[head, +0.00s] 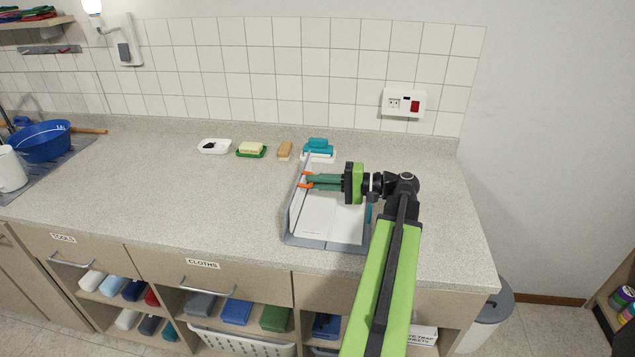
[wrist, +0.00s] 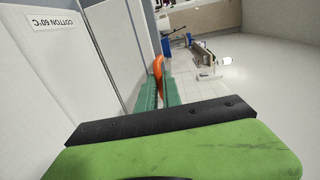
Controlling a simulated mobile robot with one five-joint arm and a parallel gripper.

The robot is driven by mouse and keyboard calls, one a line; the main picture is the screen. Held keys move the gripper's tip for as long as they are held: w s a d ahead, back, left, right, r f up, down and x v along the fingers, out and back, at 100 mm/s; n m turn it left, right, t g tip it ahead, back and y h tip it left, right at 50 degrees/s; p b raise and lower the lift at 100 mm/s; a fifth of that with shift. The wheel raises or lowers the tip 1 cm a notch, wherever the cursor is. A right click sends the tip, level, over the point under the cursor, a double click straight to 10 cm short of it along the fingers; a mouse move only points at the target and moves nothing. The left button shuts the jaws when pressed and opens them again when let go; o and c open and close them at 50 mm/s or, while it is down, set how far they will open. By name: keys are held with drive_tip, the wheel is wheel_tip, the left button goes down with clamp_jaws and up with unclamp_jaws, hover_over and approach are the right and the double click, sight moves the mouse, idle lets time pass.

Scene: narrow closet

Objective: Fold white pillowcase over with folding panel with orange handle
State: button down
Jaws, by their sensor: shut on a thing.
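The grey folding board (head: 287,240) lies on the counter with the white pillowcase (head: 320,217) on it. The board's left folding panel (head: 295,208) stands raised at a steep tilt, with white cloth against its inner side. My gripper (head: 307,181) reaches in from the right and is shut on the orange handle (head: 304,186) at this panel. In the wrist view the orange handle (wrist: 158,72) shows between the green fingers (wrist: 160,93). White cloth with a "COTTON 60°C" label (wrist: 54,21) shows at left there. The fingers partly hide the handle.
Behind the board stand a teal item on a white holder (head: 318,147), a wooden brush (head: 285,150), a green soap dish (head: 251,151) and a white dish (head: 214,147). The counter left of the board is clear. A tiled wall (head: 260,70) bounds the back.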

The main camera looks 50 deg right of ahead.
idle(0.3)
drive_tip(key=shift+s+d+f+b, duration=0.25)
drive_tip(key=shift+s+f+b, duration=0.05)
drive_tip(key=shift+f+b, duration=0.2)
drive_tip(key=shift+s+r, duration=0.1)
drive_tip(key=shift+s, duration=0.25)
drive_tip(key=shift+w, duration=0.2)
drive_tip(key=c, duration=1.5)
unclamp_jaws()
